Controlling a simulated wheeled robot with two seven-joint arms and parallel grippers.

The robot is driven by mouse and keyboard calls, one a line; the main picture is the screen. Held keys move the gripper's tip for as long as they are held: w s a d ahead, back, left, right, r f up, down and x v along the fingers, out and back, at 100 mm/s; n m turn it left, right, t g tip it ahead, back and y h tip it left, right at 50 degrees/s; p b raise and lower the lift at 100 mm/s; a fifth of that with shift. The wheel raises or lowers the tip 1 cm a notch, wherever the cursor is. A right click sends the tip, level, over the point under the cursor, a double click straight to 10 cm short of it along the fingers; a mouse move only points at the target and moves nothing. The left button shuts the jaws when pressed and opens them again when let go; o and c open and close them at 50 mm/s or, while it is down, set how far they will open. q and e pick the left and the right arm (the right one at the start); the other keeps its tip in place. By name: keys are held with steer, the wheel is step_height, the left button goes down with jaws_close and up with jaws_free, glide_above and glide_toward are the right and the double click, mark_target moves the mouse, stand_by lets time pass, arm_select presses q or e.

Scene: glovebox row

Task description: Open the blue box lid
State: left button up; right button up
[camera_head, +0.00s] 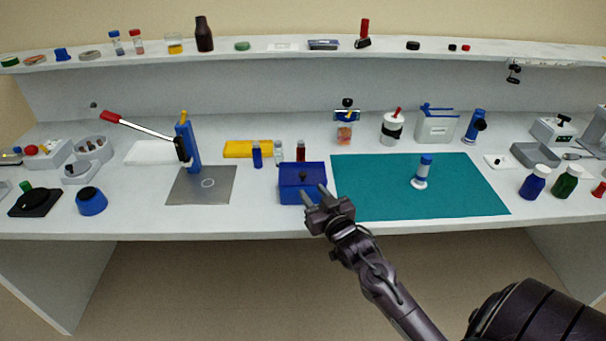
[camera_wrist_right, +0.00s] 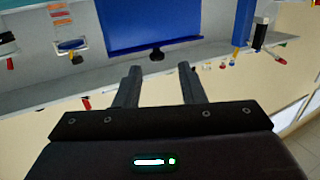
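The blue box (camera_head: 290,194) stands near the table's front edge, left of the teal mat, and its lid looks closed. A small dark knob (camera_head: 303,176) sits on the lid. My right gripper (camera_head: 314,191) is at the box's front right, its two fingers apart with nothing between them. In the right wrist view, the blue lid (camera_wrist_right: 140,25) fills the top middle. The knob (camera_wrist_right: 157,54) is at its lower edge, just beyond and between the open fingertips (camera_wrist_right: 161,72). The fingers appear clear of the knob. My left gripper is not in view.
Small bottles (camera_head: 278,152) and a yellow block (camera_head: 245,149) stand behind the box. A blue press with a red-tipped lever (camera_head: 187,145) stands on a grey plate (camera_head: 222,188) to the left. The teal mat (camera_head: 380,195) on the right holds a blue-and-white item (camera_head: 422,172).

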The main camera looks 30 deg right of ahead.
mark_target(304, 176)
steer(key=shift+t, duration=0.3)
steer(key=shift+w+d+r+p, duration=0.1)
steer(key=shift+w+d+p, duration=0.15)
steer(key=shift+w, duration=1.1)
steer(key=shift+w+d+r+p, duration=0.1)
steer(key=shift+w+d+p, duration=0.15)
steer(key=shift+w, duration=1.05)
steer(key=shift+w+d+r+p, duration=0.15)
steer(key=shift+w+d, duration=0.2)
steer(key=shift+w, duration=1)
jaws_close()
